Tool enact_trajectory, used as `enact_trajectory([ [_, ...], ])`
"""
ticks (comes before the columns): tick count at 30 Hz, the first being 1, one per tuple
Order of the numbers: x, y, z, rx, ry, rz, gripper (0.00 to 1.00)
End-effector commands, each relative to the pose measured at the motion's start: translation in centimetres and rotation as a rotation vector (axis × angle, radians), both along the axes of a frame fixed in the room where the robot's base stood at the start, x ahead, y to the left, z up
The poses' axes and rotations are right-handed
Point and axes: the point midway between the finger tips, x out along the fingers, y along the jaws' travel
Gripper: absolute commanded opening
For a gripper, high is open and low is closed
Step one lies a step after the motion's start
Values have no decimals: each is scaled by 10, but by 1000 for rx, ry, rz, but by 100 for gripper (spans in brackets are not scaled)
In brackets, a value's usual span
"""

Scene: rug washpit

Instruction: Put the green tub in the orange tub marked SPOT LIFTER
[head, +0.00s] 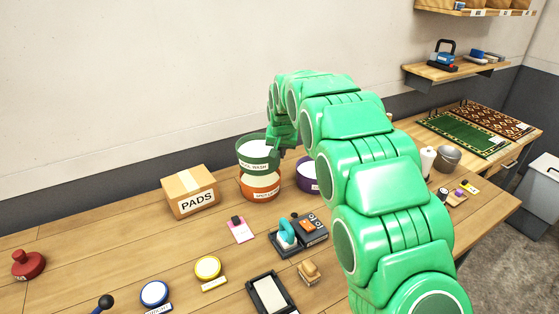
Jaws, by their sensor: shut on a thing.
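The green tub (257,157), labelled with a word ending in WASH, is held upright by my gripper (277,147) at its right rim. The orange tub (262,187), with a label that looks like SPOT LIFTER, stands on the wooden bench directly below it. The green tub's lower end overlaps the orange tub's top in this view. I cannot tell whether it rests inside or hangs just above. My green arm reaches over from the right, and the fingertips are partly hidden.
A PADS box (190,191) stands left of the tubs. A purple tub (307,174) stands close on the right, partly behind my arm. A pink tag (240,230) and a grey device (302,235) lie in front. The bench between the box and the red-handled item (28,264) is clear.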

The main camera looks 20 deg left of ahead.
Motion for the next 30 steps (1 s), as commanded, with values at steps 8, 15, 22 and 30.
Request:
enact_trajectory([
  [8, 5, 3, -12, 0, 1, 0, 0],
  [15, 5, 3, -38, 0, 1, -1, 0],
  [22, 5, 3, -37, 1, -1, -1, 0],
  [30, 5, 3, -42, 0, 0, 0, 0],
])
